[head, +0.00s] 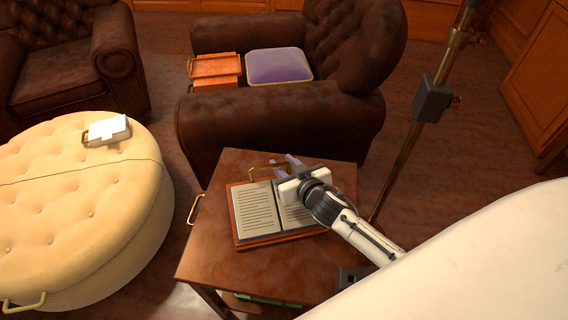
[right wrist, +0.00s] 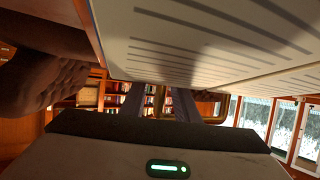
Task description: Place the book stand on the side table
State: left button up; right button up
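The book stand (head: 242,243), a reddish wooden base bearing an open book (head: 257,208) with lined pages, rests on the brown side table (head: 205,255). A brass handle (head: 262,171) rises at its far edge. My right gripper (head: 287,165) is over the right page and far edge, beside the handle, hiding part of the book. In the right wrist view the fingers (right wrist: 168,102) are apart, with distant shelves showing between them. The lined pages (right wrist: 215,45) fill the top of that view. The wrist view does not show the fingers closed on anything. My left gripper is out of view.
A cream tufted ottoman (head: 60,200) at left bears a white block-like object (head: 107,131). A brass pole (head: 400,160) stands right of the table.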

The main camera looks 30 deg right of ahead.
jog(key=shift+r, duration=0.2)
jog(key=p+v, duration=0.2)
jog(key=v, duration=1)
